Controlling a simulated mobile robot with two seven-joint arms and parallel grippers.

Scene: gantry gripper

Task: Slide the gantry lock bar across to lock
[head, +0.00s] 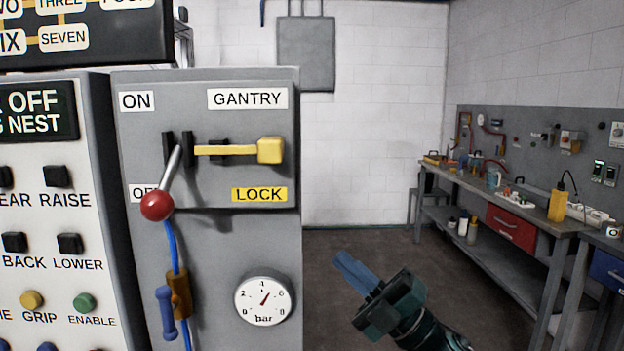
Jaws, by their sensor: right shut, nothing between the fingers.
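The yellow gantry lock bar (228,150) lies level on the grey gantry panel (215,110), with a square yellow knob (270,150) at its right end. Its left end is by the black slotted bracket (187,148). A lever with a red ball (157,206) slants down to the left beside the bracket, its ball by the partly covered OFF label. My right gripper (354,270) is below and right of the panel, clear of the bar, shut and empty, its blue fingers pointing up and left. My left gripper is not in view.
A pressure gauge (263,299) and a blue hose with a small blue valve handle (166,312) are lower on the cabinet. A button panel (45,220) stands at the left. A workbench (520,215) with tools runs along the right wall. The floor between is clear.

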